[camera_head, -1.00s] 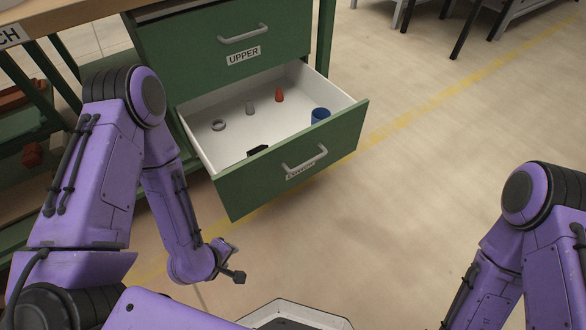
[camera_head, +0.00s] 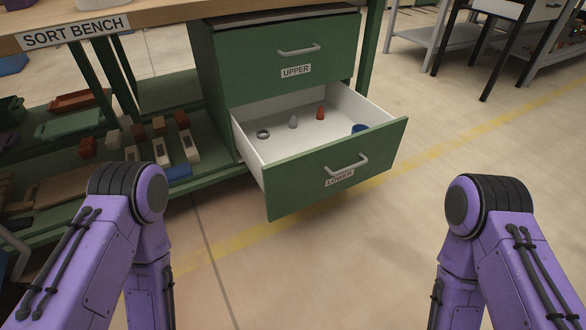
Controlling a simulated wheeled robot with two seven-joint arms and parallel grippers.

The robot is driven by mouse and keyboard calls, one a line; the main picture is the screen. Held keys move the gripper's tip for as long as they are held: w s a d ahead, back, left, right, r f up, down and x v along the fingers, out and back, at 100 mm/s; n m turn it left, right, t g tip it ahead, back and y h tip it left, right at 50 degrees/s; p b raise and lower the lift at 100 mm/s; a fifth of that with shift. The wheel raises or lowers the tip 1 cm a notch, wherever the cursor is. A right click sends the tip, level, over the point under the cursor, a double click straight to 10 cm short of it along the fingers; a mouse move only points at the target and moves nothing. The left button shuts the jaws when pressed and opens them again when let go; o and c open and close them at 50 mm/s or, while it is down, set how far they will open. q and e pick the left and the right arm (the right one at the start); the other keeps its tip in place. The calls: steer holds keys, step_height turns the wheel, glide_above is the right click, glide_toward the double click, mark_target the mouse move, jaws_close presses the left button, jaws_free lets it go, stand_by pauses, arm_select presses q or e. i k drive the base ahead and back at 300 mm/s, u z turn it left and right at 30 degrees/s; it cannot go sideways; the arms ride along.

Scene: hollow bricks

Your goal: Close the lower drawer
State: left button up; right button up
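The lower drawer (camera_head: 300,186) is green with a white inside, a grey handle (camera_head: 346,164) and a label reading LOWER. It is pulled well out of the cabinet, toward me and to the right. Inside lie a grey ring (camera_head: 263,134), a small grey piece (camera_head: 293,122), a red piece (camera_head: 320,113) and a blue piece (camera_head: 360,128). The upper drawer (camera_head: 260,62), labelled UPPER, is shut above it. Both my purple arms reach down at the sides of the view, apart from the drawer. Neither gripper shows; both are below the frame.
The sort bench top (camera_head: 170,25) joins the cabinet on the left. Its lower shelf holds a green tray (camera_head: 70,124), red blocks and other parts. The floor before the drawer is clear, with a yellow line.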

mark_target(295, 170)
steer(key=u, duration=0.1)
steer(key=i, duration=0.8)
steer(key=z, duration=0.55)
steer(key=i, duration=0.5)
steer(key=z, duration=0.3)
steer(key=k, duration=0.35)
steer(key=u, duration=0.75)
steer(key=i, duration=0.1)
steer(key=z, duration=0.2)
